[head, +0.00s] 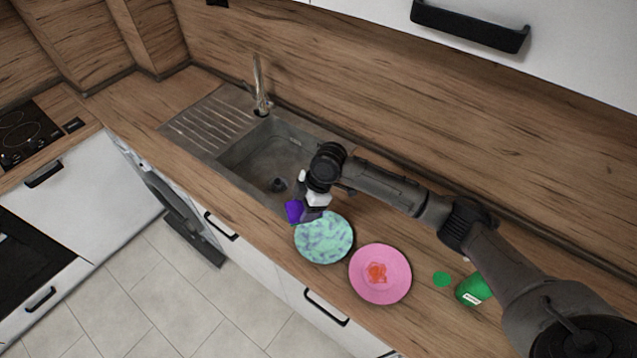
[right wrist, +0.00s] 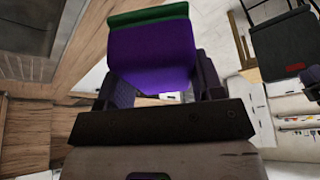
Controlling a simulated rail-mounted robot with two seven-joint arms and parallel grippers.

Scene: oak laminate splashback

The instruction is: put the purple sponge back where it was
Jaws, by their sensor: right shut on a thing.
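The purple sponge (head: 294,211) is held in my right gripper (head: 309,200) in the head view, above the counter by the sink's front right corner and the teal plate's upper left edge. In the right wrist view the sponge (right wrist: 150,58) shows a purple body with a green layer along its far edge. The fingers of my right gripper (right wrist: 165,85) are on either side of it, shut on it. My left gripper is not in view.
The sink (head: 262,160) with its tap (head: 260,88) lies behind and left of the gripper. A mottled teal plate (head: 324,238), a pink plate (head: 366,289) with a red mark, a green disc (head: 441,279) and a green bottle (head: 474,289) stand to the right. Counter left of the sink is clear.

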